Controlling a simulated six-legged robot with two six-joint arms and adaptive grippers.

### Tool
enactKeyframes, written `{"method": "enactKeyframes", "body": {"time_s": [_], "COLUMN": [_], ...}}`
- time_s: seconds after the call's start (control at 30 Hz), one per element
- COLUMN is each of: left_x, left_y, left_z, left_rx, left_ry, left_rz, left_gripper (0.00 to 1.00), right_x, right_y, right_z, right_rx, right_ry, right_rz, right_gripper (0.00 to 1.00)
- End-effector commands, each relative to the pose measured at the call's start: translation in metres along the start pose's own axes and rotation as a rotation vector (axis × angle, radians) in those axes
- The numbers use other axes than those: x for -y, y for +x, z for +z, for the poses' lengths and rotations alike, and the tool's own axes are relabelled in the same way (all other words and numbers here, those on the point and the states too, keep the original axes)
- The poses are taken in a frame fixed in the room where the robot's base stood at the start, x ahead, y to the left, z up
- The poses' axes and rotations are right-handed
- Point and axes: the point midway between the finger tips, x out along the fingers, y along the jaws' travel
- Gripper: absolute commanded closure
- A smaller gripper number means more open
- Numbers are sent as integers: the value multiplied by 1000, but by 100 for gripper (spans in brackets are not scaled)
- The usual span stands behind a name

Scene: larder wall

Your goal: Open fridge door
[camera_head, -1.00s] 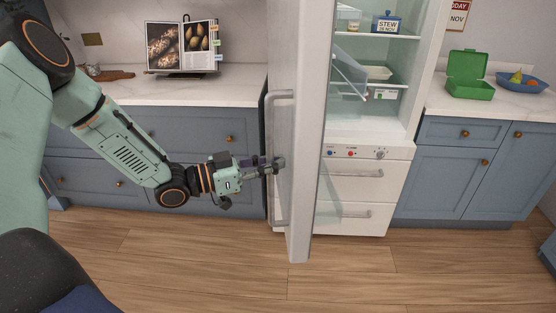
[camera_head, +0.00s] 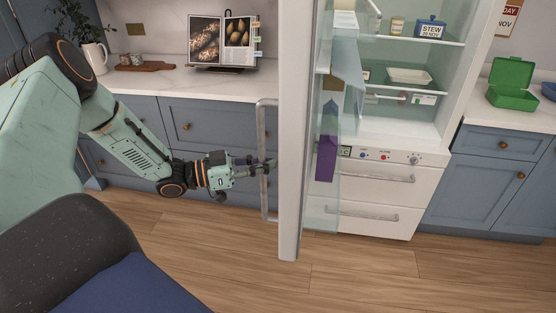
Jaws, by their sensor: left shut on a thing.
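The white fridge door (camera_head: 291,130) stands wide open, seen nearly edge-on in the middle of the head view. Its long grey handle (camera_head: 263,135) is on the door's left side. My left gripper (camera_head: 260,168) is shut on the handle at about its lower middle. The fingertips are small and partly overlap the bar. The fridge interior (camera_head: 402,112) shows to the right of the door, with shelves, a blue STEW box (camera_head: 430,29) and a white tray (camera_head: 409,76). A purple carton (camera_head: 326,156) is in the door's inner rack. My right gripper does not show.
White drawers (camera_head: 375,178) are below the fridge compartment. Blue cabinets with a pale counter (camera_head: 165,82) stand behind the door at left. A green box (camera_head: 511,84) is on the right counter. The wooden floor (camera_head: 210,236) in front is clear.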

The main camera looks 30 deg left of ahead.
Motion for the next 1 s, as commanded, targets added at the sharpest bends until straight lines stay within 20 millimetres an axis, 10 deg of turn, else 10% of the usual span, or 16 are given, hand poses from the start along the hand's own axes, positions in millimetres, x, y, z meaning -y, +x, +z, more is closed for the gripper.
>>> {"method": "enactKeyframes", "body": {"time_s": [0.93, 1.0], "left_x": [16, 16], "left_y": [-30, -30], "left_z": [3, 3], "left_rx": [2, 3], "left_ry": [-7, -7], "left_rz": [9, 9], "left_gripper": [100, 85], "right_x": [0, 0], "right_y": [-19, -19], "right_z": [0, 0], "right_rx": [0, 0], "right_ry": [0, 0], "right_rz": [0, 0], "right_gripper": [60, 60]}}
